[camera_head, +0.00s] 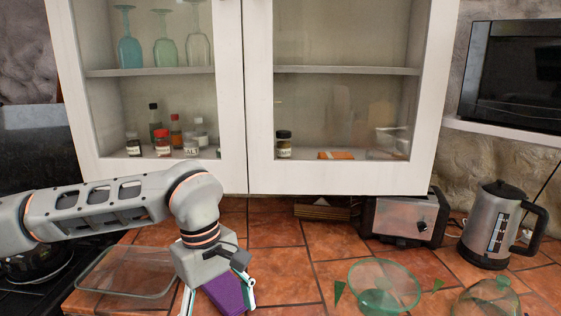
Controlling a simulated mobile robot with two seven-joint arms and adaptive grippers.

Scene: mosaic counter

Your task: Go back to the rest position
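My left arm comes in from the left, and my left gripper (218,300) points down over the tiled counter at the bottom of the view. Its two fingers are spread apart. A purple block-like object (225,293) shows between and below them, with a gap to the left finger; its lower end is cut off by the picture edge. I cannot tell whether the right finger touches it. My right gripper is not in view.
A glass dish (128,272) lies left of the gripper, partly behind my arm. A green glass bowl (384,287), a toaster (401,218) and a kettle (492,226) stand to the right. A white glass-fronted cabinet (258,100) hangs above. Bare tiles lie right of the gripper.

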